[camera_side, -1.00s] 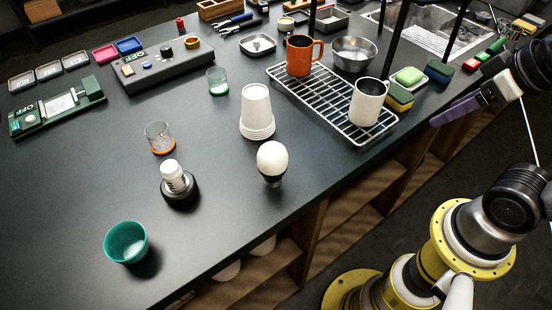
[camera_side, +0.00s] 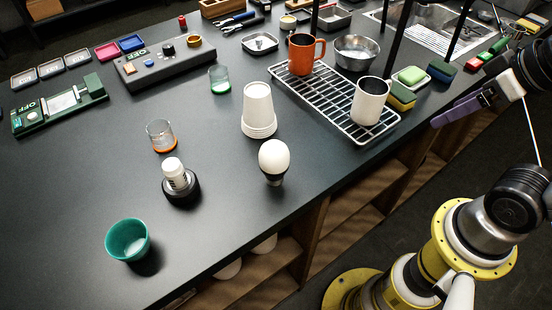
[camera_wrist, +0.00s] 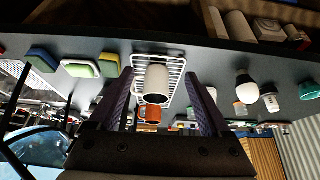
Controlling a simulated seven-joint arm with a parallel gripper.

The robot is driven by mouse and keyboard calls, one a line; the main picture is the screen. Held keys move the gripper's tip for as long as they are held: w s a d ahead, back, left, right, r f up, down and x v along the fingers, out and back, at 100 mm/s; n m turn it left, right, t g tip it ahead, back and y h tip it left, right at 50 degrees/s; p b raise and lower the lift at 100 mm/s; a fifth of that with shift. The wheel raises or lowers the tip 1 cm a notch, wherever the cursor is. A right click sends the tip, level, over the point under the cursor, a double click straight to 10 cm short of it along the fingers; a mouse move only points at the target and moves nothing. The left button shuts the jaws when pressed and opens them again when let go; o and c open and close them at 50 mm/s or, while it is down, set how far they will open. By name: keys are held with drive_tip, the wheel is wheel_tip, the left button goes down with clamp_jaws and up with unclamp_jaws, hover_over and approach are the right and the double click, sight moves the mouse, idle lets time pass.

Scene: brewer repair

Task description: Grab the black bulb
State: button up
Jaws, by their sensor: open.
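A bulb with a white, egg-shaped globe (camera_side: 274,155) and a black base stands upright near the front edge of the dark table. In the wrist view a white bulb (camera_wrist: 246,89) with a dark base shows right of the fingers. Left of it in the side view, a small white item (camera_side: 174,170) stands in a black round holder (camera_side: 183,194). My gripper (camera_side: 462,108) is off to the right beyond the table edge, well apart from the bulb. In the wrist view my gripper (camera_wrist: 160,75) has its purple fingers wide apart and holds nothing.
A wire rack (camera_side: 325,98) holds an orange mug (camera_side: 300,57) and a white mug (camera_side: 368,105), between my gripper and the bulb. Stacked white cups (camera_side: 257,107) stand just behind the bulb. A teal cup (camera_side: 127,240) stands front left. Black posts rise near the rack.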

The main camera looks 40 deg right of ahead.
drive_tip(key=shift+o, duration=1)
